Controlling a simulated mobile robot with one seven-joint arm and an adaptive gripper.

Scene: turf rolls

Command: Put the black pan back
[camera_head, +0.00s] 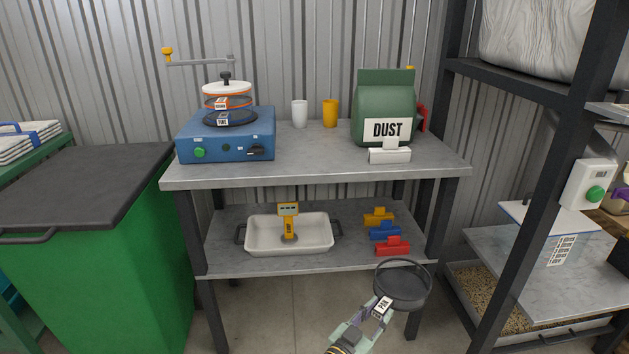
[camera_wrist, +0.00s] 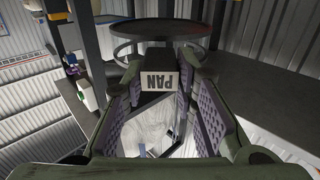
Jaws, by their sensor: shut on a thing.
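The black pan (camera_head: 402,287) is a round dark pan with a handle block labelled PAN (camera_head: 383,306). My gripper (camera_head: 366,322) is shut on that block and holds the pan in the air, in front of the lower shelf's right front corner. In the wrist view the PAN block (camera_wrist: 158,82) sits between the two finger pads, with the dark round pan (camera_wrist: 163,30) beyond it. On the blue machine (camera_head: 226,135) on the table top is a stack of round sieves, an orange-rimmed one (camera_head: 227,90) on top and a dark one labelled FINE (camera_head: 231,118) at the bottom.
The grey lower shelf (camera_head: 340,265) holds a white tray (camera_head: 263,245) with a yellow tool, and yellow, blue and red blocks (camera_head: 391,246). A green DUST bag (camera_head: 385,105) and cups stand above. A green bin (camera_head: 95,270) is left; a dark rack post (camera_head: 545,180) is right.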

